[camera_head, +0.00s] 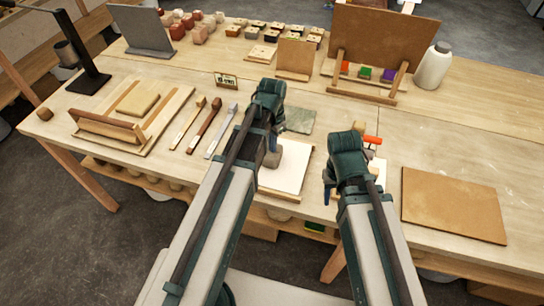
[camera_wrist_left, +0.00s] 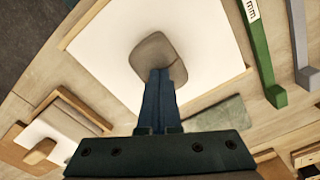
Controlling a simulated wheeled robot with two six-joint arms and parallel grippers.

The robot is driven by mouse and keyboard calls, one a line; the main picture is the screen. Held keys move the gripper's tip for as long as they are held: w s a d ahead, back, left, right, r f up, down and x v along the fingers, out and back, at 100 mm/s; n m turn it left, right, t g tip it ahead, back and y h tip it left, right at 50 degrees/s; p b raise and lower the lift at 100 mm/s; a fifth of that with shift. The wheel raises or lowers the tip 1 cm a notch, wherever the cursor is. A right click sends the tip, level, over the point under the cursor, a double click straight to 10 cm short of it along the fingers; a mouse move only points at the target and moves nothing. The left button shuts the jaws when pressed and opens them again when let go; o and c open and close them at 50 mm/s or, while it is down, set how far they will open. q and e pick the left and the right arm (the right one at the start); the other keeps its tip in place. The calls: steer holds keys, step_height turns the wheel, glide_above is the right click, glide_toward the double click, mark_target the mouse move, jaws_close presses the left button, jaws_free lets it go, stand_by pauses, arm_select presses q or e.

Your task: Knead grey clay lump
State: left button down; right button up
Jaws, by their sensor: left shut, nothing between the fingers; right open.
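The grey clay lump (camera_wrist_left: 152,52) sits on a white board (camera_wrist_left: 105,40) in the left wrist view. In the head view the lump (camera_head: 272,157) shows partly beside my left wrist, on the white board (camera_head: 292,172). My left gripper (camera_wrist_left: 160,75) is shut and empty, its fingertips at the edge of the lump; whether they press into it I cannot tell. In the head view my left arm hides most of that gripper. My right gripper (camera_head: 328,190) is open, right of the white board, its fingers partly hidden by its own wrist.
Several long tools, including a wooden one (camera_head: 203,126), lie left of the board. A grey-green flat piece (camera_head: 300,120) lies behind it. A brown panel (camera_head: 452,203) lies at the right; an orange-handled item (camera_head: 372,140) is behind my right wrist. A white bottle (camera_head: 433,66) stands at the back.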

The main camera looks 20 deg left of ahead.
arm_select(q)
steer(key=shift+r+p, duration=1.1)
steer(key=shift+p, duration=0.1)
step_height(320, 180, up, 6)
steer(key=p, duration=0.6)
